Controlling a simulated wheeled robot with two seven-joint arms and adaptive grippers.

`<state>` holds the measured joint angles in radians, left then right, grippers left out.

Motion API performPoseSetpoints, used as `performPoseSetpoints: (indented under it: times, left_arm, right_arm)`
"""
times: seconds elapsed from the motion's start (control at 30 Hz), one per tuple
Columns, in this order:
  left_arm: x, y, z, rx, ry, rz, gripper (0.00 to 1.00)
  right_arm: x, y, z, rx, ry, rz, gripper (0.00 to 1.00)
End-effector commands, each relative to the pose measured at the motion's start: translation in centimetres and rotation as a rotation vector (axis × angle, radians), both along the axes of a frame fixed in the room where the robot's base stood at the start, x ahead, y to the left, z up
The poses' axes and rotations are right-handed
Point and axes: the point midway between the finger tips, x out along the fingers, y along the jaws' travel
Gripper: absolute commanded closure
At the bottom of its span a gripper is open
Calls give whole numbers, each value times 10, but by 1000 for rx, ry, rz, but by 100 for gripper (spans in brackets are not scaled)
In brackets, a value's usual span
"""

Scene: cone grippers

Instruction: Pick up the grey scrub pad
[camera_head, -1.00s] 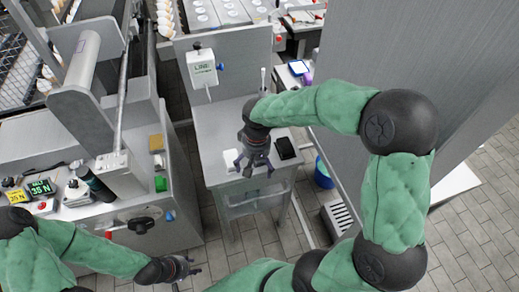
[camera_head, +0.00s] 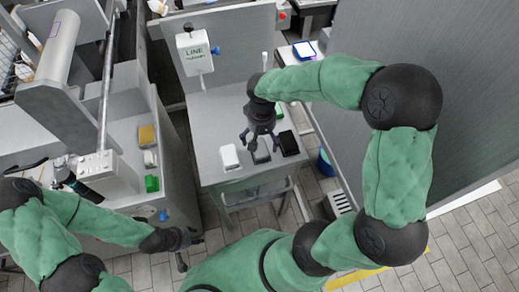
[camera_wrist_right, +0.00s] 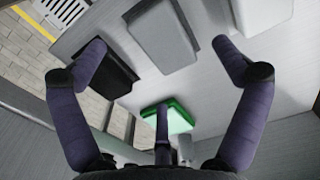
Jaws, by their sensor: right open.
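The grey scrub pad (camera_head: 262,154) lies on the small metal table (camera_head: 216,120), between a white pad (camera_head: 229,157) and a black pad (camera_head: 288,143). My right gripper (camera_head: 262,137) is over the table at the grey pad and partly covers it in the head view. In the right wrist view the grey pad (camera_wrist_right: 163,37) shows ahead, between the two spread side fingers of my right gripper (camera_wrist_right: 160,58), which is open and empty. Contact with the pad is not visible. My left gripper (camera_head: 186,248) is low beside the left machine, its fingers apart and empty.
A green pad (camera_wrist_right: 172,117) lies behind my right gripper's lower finger in the wrist view. A box marked LINE (camera_head: 195,53) stands at the table's back. A grey wall is at right.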

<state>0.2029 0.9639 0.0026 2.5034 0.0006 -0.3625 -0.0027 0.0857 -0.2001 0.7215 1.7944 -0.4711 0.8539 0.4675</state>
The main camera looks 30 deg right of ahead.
Motion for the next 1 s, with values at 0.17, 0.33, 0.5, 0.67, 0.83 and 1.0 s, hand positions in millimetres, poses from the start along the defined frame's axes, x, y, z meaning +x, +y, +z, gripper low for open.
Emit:
performPoseSetpoints:
  times: [0.17, 0.33, 0.5, 0.67, 0.83, 1.0]
  left_arm:
    - [0, 0, -6, 0, 0, 0, 60]
    - [0, 0, -21, 0, 0, 0, 60]
    - [0, 0, -28, 0, 0, 0, 60]
    - [0, 0, -27, 0, 0, 0, 60]
    - [0, 0, -27, 0, -1, 0, 60]
    - [0, 0, -27, 0, -1, 0, 60]
  right_arm:
    - [0, -1, -11, 1, -1, -1, 3]
    - [-2, -3, -36, 1, 1, -2, 3]
    - [-2, -3, -53, 0, 0, -1, 3]
    - [-1, -3, -53, 1, -2, -1, 3]
    - [-1, -3, -53, 1, -2, -1, 31]
    - [-1, -3, -53, 1, -1, -1, 50]
